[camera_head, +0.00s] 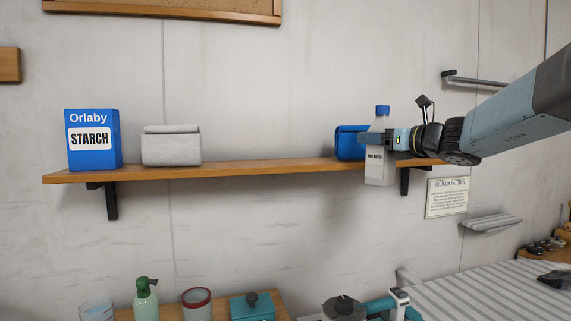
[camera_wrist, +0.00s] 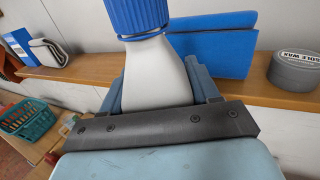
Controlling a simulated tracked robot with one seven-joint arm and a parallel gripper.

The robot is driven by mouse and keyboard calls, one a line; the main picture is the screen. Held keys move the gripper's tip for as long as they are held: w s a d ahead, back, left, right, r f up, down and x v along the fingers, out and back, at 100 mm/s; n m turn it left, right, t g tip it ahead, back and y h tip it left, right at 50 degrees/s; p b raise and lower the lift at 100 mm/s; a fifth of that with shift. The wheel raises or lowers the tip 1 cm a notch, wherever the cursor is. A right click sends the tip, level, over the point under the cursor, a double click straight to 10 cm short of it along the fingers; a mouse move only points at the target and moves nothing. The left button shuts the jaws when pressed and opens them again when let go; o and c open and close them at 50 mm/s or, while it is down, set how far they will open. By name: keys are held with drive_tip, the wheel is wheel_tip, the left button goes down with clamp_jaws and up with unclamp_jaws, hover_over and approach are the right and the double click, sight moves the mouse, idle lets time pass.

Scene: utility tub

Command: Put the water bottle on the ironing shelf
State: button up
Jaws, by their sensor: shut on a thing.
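The water bottle (camera_head: 379,172) is white with a blue cap and a small printed label. It is upright at the right part of the wooden shelf (camera_head: 260,171). Its base shows lower than the shelf's front edge, so it appears in front of the shelf rather than standing on it. My gripper (camera_head: 377,140) reaches in from the right and is shut around the bottle's upper body. In the wrist view the white shoulder of the bottle (camera_wrist: 155,75) is between my fingers (camera_wrist: 160,92), with the shelf (camera_wrist: 95,76) behind. The bottle's base is hidden there.
A blue folded case (camera_head: 349,143) sits on the shelf just behind and left of the bottle. A grey tin (camera_wrist: 294,70) is to its right in the wrist view. A grey pouch (camera_head: 171,146) and a starch box (camera_head: 92,140) stand left. The shelf between pouch and blue case is clear.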

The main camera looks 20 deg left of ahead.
drive_tip(key=s+a+r, duration=0.4)
drive_tip(key=a+r, duration=0.2)
drive_tip(key=r, duration=0.3)
drive_tip(key=s+a+r, duration=0.4)
drive_tip(key=a+r, duration=0.2)
drive_tip(key=r, duration=0.2)
drive_tip(key=w+a+f, duration=0.7)
drive_tip(key=w+f, duration=0.4)
drive_tip(key=f, duration=0.1)
drive_tip(key=shift+w+a+f, duration=0.2)
drive_tip(key=shift+w, duration=0.1)
drive_tip(key=o, duration=1.4)
drive_tip(key=shift+f, duration=0.1)
drive_tip(key=shift+c, duration=0.2)
